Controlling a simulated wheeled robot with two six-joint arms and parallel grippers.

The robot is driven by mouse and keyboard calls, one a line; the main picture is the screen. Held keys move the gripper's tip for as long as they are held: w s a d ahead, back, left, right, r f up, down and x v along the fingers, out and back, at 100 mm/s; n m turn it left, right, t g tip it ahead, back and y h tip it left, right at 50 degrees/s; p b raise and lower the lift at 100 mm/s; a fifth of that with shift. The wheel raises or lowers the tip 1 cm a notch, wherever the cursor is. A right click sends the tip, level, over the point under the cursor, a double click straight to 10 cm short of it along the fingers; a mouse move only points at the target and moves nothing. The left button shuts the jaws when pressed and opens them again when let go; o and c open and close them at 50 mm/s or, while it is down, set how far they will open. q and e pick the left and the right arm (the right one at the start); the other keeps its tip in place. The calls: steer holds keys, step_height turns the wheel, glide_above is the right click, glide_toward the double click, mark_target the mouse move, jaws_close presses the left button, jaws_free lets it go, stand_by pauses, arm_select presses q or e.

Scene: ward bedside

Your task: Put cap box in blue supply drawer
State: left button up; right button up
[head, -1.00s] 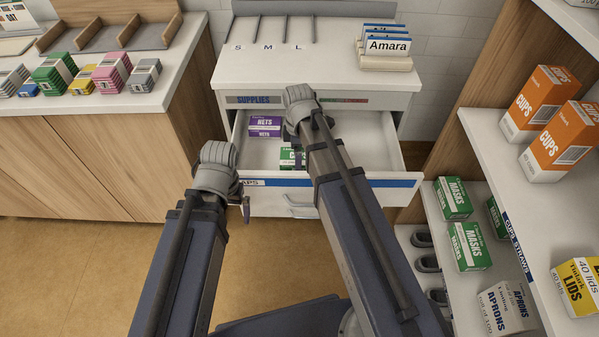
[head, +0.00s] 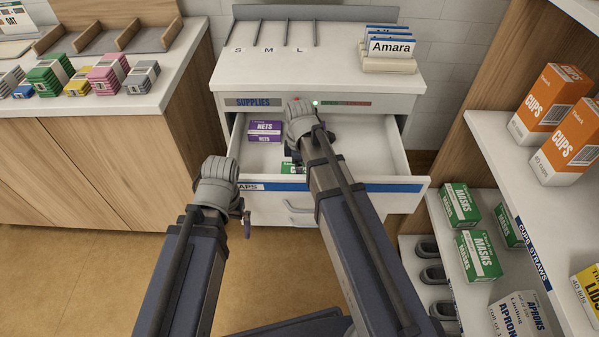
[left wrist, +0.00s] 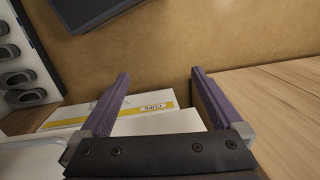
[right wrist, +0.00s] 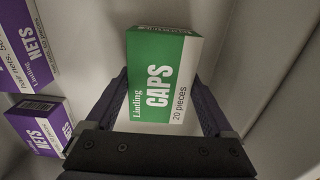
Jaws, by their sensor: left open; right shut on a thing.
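The green cap box (right wrist: 162,78), marked CAPS, sits between the fingers of my right gripper (right wrist: 165,100), which is shut on it. In the head view only a small green part of the cap box (head: 287,169) shows inside the open blue-striped drawer (head: 390,187); my right arm hides the rest. I cannot tell whether the box touches the drawer floor. My left gripper (head: 246,218) is open and empty, in front of the drawer's left corner. It also shows in the left wrist view (left wrist: 158,85) with nothing between its fingers.
Purple NETS boxes (head: 264,129) lie in the drawer's back left, beside the cap box. A card holder (head: 388,66) stands on the cabinet top (head: 300,75). A shelf (head: 490,150) with orange CUPS boxes and green MASKS boxes is at right. A wooden counter (head: 110,105) is at left.

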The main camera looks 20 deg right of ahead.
steer(key=o, duration=1.1)
steer(key=shift+r, duration=0.1)
step_height(320, 180, up, 12)
steer(key=p, duration=1.2)
